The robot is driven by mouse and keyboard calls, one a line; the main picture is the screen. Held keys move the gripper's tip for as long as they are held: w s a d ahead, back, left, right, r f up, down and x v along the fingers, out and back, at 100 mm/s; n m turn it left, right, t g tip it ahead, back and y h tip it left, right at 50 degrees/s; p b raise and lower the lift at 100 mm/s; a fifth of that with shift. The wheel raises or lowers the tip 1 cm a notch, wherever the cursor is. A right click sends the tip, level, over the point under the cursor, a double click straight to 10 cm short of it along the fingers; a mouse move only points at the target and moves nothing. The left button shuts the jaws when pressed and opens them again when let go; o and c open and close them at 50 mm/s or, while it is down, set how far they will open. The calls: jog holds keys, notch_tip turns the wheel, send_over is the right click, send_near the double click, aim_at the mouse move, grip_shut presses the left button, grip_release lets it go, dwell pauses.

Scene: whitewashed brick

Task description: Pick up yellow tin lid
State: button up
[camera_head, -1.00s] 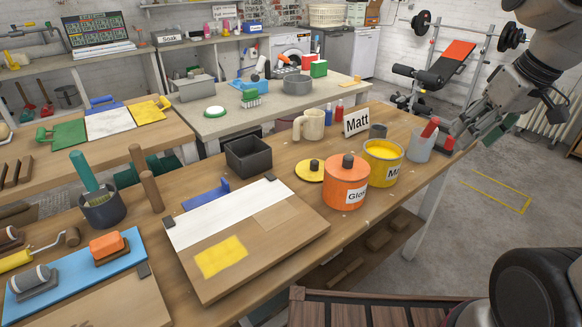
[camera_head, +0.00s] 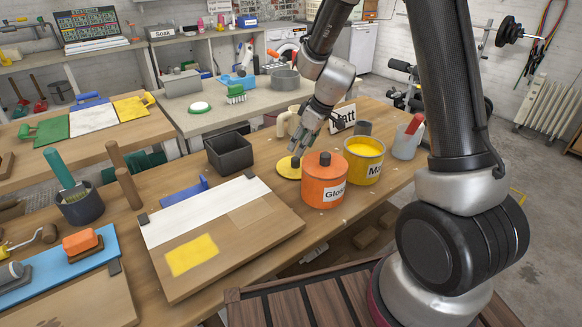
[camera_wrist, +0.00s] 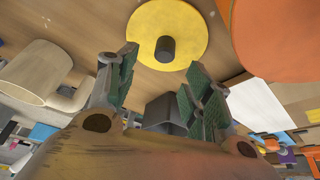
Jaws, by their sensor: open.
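The yellow tin lid (camera_head: 286,172) lies flat on the wooden workbench, left of the orange "Glo…" tin. In the wrist view the lid (camera_wrist: 188,22) shows as a yellow disc with a dark round knob (camera_wrist: 165,48) at its middle. My gripper (camera_head: 299,153) is over the lid, with its fingers pointing down and partly hiding the knob in the head view. In the wrist view my open fingers (camera_wrist: 161,64) stand wide apart, one to each side of the knob's line. They are empty, and I cannot tell the exact gap to the knob.
The orange tin (camera_head: 315,189) stands close beside the lid. The open yellow paint tin (camera_head: 361,165) is right of it. A dark square box (camera_head: 229,153) is to the left.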

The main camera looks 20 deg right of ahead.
aim_at(296, 158)
jog(key=x, duration=0.5)
jog(key=shift+s+f, duration=0.25)
jog(key=shift+f, duration=0.25)
jog(key=c, duration=1.1)
jog(key=shift+r, duration=0.1)
